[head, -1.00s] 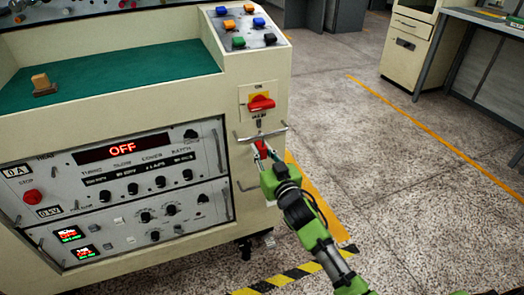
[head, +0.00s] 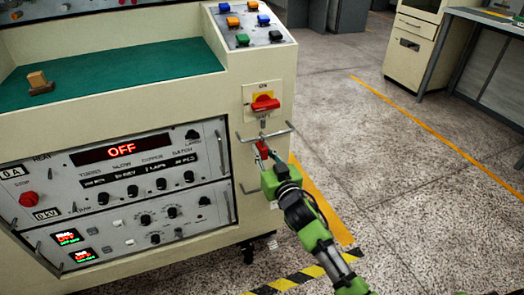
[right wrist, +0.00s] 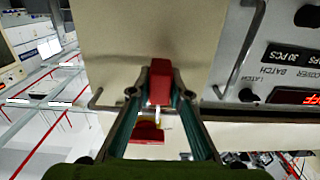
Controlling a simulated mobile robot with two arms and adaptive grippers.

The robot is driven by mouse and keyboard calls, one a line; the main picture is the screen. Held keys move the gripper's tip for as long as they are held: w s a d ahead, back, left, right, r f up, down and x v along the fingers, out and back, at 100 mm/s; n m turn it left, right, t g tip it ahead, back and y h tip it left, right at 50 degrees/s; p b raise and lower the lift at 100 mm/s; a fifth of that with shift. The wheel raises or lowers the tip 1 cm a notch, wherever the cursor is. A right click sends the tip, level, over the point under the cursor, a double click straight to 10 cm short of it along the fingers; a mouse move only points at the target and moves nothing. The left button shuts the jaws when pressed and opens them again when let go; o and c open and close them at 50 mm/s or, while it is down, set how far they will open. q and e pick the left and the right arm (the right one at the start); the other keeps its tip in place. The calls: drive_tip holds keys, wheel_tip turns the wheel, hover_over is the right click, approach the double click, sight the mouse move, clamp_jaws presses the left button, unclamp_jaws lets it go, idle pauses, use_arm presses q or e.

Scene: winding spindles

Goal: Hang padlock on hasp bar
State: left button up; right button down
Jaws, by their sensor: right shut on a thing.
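The red padlock (right wrist: 160,80) is between the fingers of my right gripper (right wrist: 158,92) in the right wrist view, its pale shackle pointing toward the red switch. In the head view the padlock (head: 262,149) is a small red patch at the tips of my right gripper (head: 266,155), which is shut on it. The grey hasp bar (head: 277,133) sticks out from the cabinet front just above the padlock, below the red rotary switch (head: 265,103) on its yellow plate. I cannot tell whether the shackle is around the bar or only beside it. My left gripper is not in view.
The cream cabinet (head: 230,85) has a control panel with an OFF display (head: 122,151) left of my gripper. A panel handle (head: 222,180) stands out nearby. A wooden block (head: 38,82) sits on the green top. Open floor (head: 400,160) lies to the right.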

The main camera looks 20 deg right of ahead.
drive_tip(key=c, duration=1.8)
unclamp_jaws()
